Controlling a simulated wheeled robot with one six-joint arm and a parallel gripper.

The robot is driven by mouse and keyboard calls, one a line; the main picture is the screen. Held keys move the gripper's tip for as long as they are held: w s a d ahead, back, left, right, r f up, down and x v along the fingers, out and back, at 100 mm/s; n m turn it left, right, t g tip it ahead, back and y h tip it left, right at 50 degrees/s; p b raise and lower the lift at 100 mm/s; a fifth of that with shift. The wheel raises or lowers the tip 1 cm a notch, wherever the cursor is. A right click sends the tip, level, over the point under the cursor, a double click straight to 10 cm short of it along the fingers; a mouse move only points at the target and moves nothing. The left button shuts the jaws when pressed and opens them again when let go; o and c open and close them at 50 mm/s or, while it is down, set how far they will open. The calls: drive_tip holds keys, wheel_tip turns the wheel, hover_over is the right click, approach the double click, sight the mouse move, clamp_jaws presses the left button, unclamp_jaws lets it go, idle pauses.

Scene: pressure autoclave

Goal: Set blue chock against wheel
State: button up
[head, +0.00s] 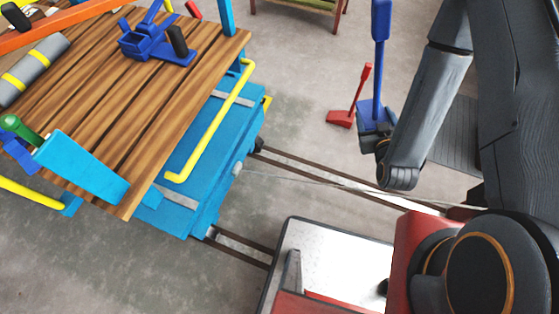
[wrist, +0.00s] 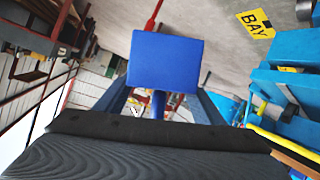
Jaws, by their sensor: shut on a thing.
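The blue chock (head: 371,112) has a wedge-like block and a long upright handle (head: 381,55) with a wider top. My gripper (head: 376,136) is shut on it, right of the blue cart (head: 215,140). In the wrist view a flat blue face of the chock (wrist: 165,62) stands beyond my gripper (wrist: 160,105); the exact grip is partly hidden. A small dark wheel (head: 258,146) shows at the cart's right side, by the rail. The chock is well apart from it. I cannot tell whether the chock touches the floor.
A red chock (head: 340,118) with an upright handle stands on the floor just left of the blue one. Two rails (head: 315,172) run from under the cart toward my base. A thin cable (head: 300,179) stretches from the cart to the right. Concrete floor (head: 300,80) lies open between cart and chocks.

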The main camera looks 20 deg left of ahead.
drive_tip(key=w+a+f+n+g+y+b, duration=0.4)
drive_tip(key=a+f+n+g+y+b, duration=0.15)
drive_tip(key=a+f+b, duration=1.15)
drive_tip(key=w+a+f+n+g+y+b, duration=0.3)
drive_tip(key=a+f+n+g+y+b, duration=0.3)
drive_tip(key=a+f+b, duration=1.1)
drive_tip(key=shift+m+g+h, duration=0.25)
drive_tip(key=shift+g+h, duration=0.1)
drive_tip(key=shift+h, duration=0.1)
drive_tip(key=d+f+b, duration=0.1)
drive_tip(key=f+b, duration=0.3)
drive_tip(key=f, duration=0.3)
drive_tip(key=d+f+b, duration=0.1)
drive_tip(key=f+b, duration=0.3)
drive_tip(key=f, duration=0.3)
drive_tip(key=d+f+b, duration=0.1)
drive_tip(key=f+b, duration=0.3)
drive_tip(key=f, duration=0.3)
drive_tip(key=shift+w+d, duration=0.1)
drive_tip(key=shift+d, duration=0.2)
drive_tip(key=o, duration=2)
drive_tip(key=shift+f, duration=0.1)
